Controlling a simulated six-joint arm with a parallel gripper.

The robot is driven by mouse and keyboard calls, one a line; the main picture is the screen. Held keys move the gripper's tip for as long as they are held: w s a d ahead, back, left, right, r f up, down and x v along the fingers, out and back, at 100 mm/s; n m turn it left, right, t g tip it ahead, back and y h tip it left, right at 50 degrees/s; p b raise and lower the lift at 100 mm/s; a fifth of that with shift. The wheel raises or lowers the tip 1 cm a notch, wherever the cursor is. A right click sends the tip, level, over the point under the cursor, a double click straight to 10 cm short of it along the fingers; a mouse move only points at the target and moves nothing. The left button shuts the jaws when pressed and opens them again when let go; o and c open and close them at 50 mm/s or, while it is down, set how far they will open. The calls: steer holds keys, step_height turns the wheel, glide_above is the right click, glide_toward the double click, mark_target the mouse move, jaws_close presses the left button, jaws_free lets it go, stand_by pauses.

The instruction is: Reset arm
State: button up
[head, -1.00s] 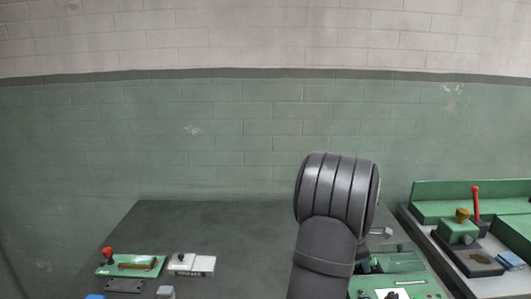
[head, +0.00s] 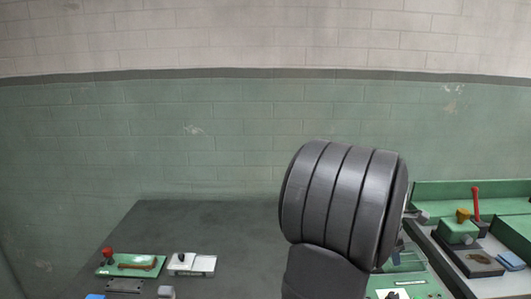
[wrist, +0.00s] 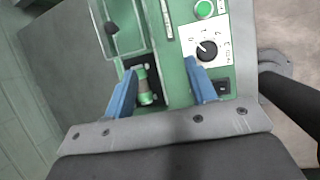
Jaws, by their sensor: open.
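My gripper (wrist: 162,85) shows in the wrist view as two blue fingers, spread apart with nothing held between them. Below it is a green machine panel (wrist: 153,38) with a white dial plate (wrist: 212,28), a black knob (wrist: 206,49) and a green button (wrist: 204,9). A small green cylinder (wrist: 146,85) in a dark recess shows between the fingers, beyond them. In the head view my dark arm hides the gripper and much of the green panel (head: 405,262) behind it.
A dark table (head: 215,225) has a bare middle and back. At its left front are a green plate with a red knob (head: 107,252) and a white switch plate (head: 191,264). At right stands a green machine with a red lever (head: 476,203).

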steer(key=w+a+f, duration=0.1)
steer(key=w+a, duration=0.2)
steer(key=a, duration=0.7)
steer(key=w+a+f+g, duration=0.1)
steer(key=w+a, duration=0.3)
steer(key=a, duration=0.7)
steer(key=w+a+f+g, duration=0.1)
steer(key=w+a+f, duration=0.2)
steer(key=a, duration=0.7)
steer(key=shift+w+a+f, duration=0.25)
steer(key=shift+w, duration=0.15)
